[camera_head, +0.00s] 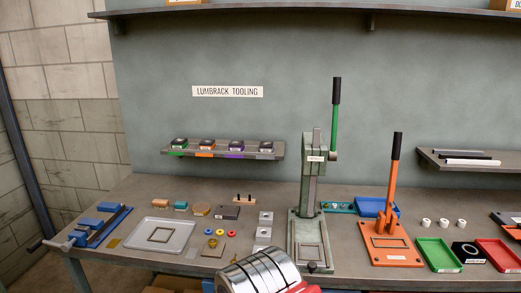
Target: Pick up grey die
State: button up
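A row of small dark dies sits on a short wall shelf (220,150), each above a coloured label or base. The rightmost, with grey at its base, appears to be the grey die (266,145). To its left are the purple die (237,145), the orange die (207,144) and the green die (179,143). The grey die stands near the shelf's right end, apart from the purple one. A silver, dark-banded part of what looks like my arm shows at bottom centre, well below the shelf. My gripper's fingers are not visible.
The green press (309,195), with its upright lever, stands right of the die shelf. An orange lever press (386,240) is further right. A grey tray (130,235), blue vice (93,227) and small blocks cover the bench. Space in front of the shelf looks clear.

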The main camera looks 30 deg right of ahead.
aim_at(265, 145)
jog(key=z, duration=0.1)
jog(key=i, duration=1)
jog(key=u, duration=0.1)
